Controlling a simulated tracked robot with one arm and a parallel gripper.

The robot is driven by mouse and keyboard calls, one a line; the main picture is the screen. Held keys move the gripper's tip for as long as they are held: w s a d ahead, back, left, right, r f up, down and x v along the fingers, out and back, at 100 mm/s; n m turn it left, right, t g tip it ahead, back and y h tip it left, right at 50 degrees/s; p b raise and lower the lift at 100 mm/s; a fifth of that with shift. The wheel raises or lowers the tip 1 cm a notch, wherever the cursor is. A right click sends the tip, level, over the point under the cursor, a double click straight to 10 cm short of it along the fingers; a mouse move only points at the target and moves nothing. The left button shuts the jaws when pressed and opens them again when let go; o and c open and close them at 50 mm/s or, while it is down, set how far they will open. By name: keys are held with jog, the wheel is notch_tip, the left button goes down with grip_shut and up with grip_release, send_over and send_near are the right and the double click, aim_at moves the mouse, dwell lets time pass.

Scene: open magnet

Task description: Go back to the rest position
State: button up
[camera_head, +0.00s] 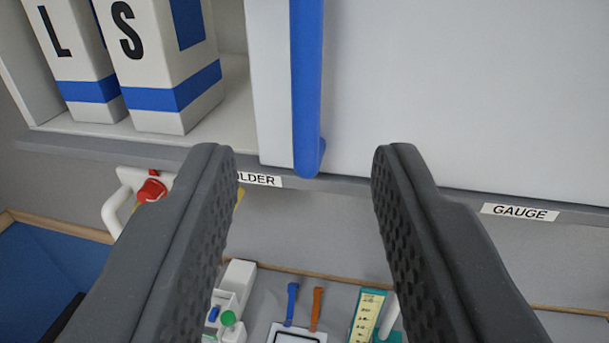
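My gripper (303,165) is in the camera_head view with its two dark textured fingers wide apart. Nothing is held between them. A blue vertical handle (307,90) on a pale cabinet door (450,90) shows between and above the fingertips. I cannot tell how far the fingertips are from it. The rest position itself is not something I can see here.
White boxes marked L (65,50) and S (150,60) stand in an open shelf at upper left. A white item with a red knob (151,190) is below. Small tools, a blue one (291,302) and an orange one (316,308), lie lower down, beside a teal gauge card (367,315).

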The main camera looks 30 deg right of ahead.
jog(key=w+a+f+n+y+b, duration=0.2)
jog(key=w+a+f+y+b, duration=0.1)
jog(key=w+a+f, duration=0.4)
jog(key=w+a+f+n+y+b, duration=0.2)
jog(key=w+a+f, duration=0.5)
jog(key=f, duration=0.6)
jog(key=w+a+f+n+y+b, duration=0.1)
jog(key=w+a+f+y+b, duration=0.2)
jog(key=a+f, duration=0.7)
jog(key=w+f+b, duration=0.1)
jog(key=w+b, duration=0.1)
jog(key=w, duration=0.2)
jog(key=shift+a+n+y, duration=0.35)
jog(key=shift+n+y, duration=0.05)
